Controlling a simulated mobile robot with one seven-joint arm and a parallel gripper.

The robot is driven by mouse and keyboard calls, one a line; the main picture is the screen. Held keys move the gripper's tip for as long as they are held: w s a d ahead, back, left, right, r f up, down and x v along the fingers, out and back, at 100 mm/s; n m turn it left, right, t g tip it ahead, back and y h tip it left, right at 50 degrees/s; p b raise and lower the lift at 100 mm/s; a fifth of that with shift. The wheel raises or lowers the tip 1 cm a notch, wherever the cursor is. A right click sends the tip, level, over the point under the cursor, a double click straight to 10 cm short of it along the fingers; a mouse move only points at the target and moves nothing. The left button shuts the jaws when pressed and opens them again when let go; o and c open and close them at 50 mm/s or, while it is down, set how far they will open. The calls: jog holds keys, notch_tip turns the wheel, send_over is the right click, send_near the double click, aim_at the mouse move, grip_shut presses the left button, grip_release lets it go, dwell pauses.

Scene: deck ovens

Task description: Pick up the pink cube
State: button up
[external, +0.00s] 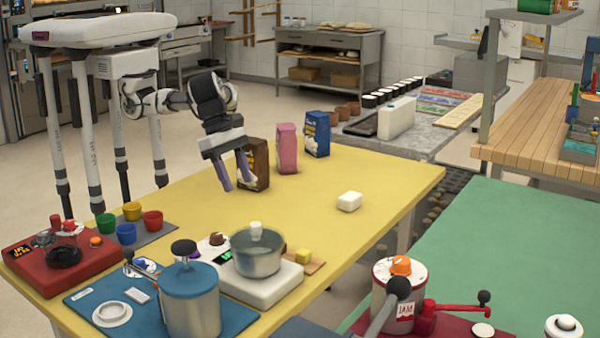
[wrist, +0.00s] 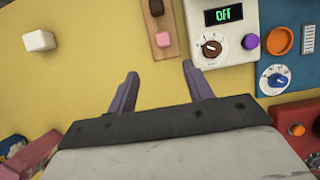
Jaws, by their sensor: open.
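The pink cube (wrist: 163,40) sits on a narrow wooden board (wrist: 166,22) in the wrist view, next to a dark brown cube (wrist: 156,7). In the external view I cannot make out the pink cube; a pot (external: 257,252) stands in front of part of the board (external: 316,266). My gripper (external: 236,181) is open and empty above the yellow table (external: 320,180), with its purple fingers pointing down. In the wrist view the pink cube lies just beyond and roughly between the fingertips (wrist: 160,72), apart from them.
A white block (wrist: 38,40) lies on the table, away from the board. Brown, pink (external: 287,148) and blue (external: 317,134) packages stand at the table's far side. A blue lidded pot (external: 190,300) stands in front. The table's middle is clear.

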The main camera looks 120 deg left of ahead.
jog(key=p+x, duration=0.1)
jog(key=x, duration=0.6)
jog(key=shift+w+f, duration=0.1)
jog(key=shift+f, duration=0.25)
jog(key=shift+d+p+x, duration=0.2)
jog(key=shift+p+x, duration=0.1)
jog(key=shift+x, duration=1)
jog(key=shift+d+p+x, duration=0.2)
jog(key=shift+p+x, duration=0.1)
jog(key=shift+x, duration=1)
jog(key=c, duration=1.1)
jog(key=shift+o, duration=0.2)
jog(key=shift+r, duration=0.1)
